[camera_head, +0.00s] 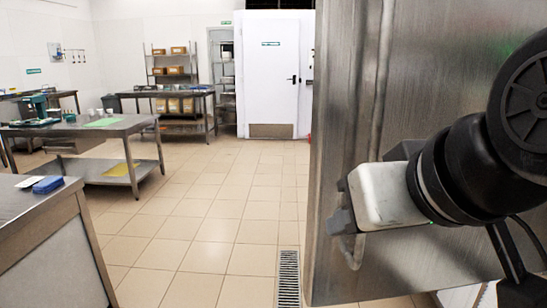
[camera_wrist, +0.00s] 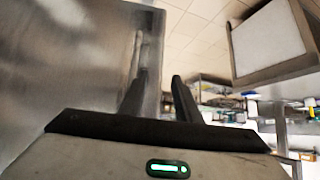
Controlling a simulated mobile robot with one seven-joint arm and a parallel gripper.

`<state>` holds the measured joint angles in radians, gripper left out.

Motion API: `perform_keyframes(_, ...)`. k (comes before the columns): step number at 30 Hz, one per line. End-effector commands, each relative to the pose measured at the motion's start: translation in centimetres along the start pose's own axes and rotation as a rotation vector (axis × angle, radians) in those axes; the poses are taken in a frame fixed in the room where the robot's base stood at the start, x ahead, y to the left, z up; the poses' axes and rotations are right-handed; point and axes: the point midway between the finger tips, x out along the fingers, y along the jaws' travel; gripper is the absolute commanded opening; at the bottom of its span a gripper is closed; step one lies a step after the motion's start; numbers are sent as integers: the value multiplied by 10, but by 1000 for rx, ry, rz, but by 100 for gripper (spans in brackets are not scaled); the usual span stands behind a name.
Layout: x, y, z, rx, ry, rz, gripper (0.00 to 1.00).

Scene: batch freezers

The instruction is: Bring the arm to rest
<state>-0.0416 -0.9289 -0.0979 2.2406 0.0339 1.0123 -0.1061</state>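My gripper (camera_head: 343,204), with a pale body and dark fingers, is at the right of the head view, in front of a large brushed-steel door or panel (camera_head: 440,70). Its fingertips point left, close to the panel's left edge. In the wrist view the two fingers (camera_wrist: 158,92) stand apart with nothing clearly held between them. A long steel bar handle (camera_head: 384,45) runs down the panel and passes behind the gripper. In the wrist view the handle (camera_wrist: 137,50) shows just beyond the left finger; whether they touch cannot be told.
Steel tables stand at the left, the nearest (camera_head: 38,200) with a blue item (camera_head: 48,185) on it. A shelf with boxes (camera_head: 172,70) and a white door (camera_head: 275,75) are at the back. The tiled floor (camera_head: 200,220) between is clear, with a drain grate (camera_head: 288,275).

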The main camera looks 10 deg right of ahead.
Motion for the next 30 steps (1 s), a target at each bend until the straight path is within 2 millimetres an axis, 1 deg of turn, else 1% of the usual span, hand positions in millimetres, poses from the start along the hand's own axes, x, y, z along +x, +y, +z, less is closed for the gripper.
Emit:
perform_keyframes(1, 30, -2, 21, 6, -80, 14, 30)
perform_keyframes(2, 45, -4, 34, 10, -120, 22, 30)
perform_keyframes(3, 64, -5, 51, 16, -172, 32, 30)
perform_keyframes(5, 88, -6, 79, 21, -249, 47, 30)
perform_keyframes(6, 102, -6, 98, 27, -299, 58, 30)
perform_keyframes(7, 112, -6, 113, 28, -335, 66, 30)
perform_keyframes(8, 110, -7, 114, 32, -355, 72, 30)
perform_keyframes(9, 85, -8, 83, 32, -332, 69, 30)
perform_keyframes(14, 45, -10, 41, 31, -331, 67, 30)
perform_keyframes(18, 7, -12, 0, 31, -330, 67, 30)
perform_keyframes(21, -15, -13, -24, 31, -330, 66, 30)
perform_keyframes(25, -32, -14, -43, 30, -329, 66, 30)
perform_keyframes(30, -38, -14, -49, 30, -329, 66, 30)
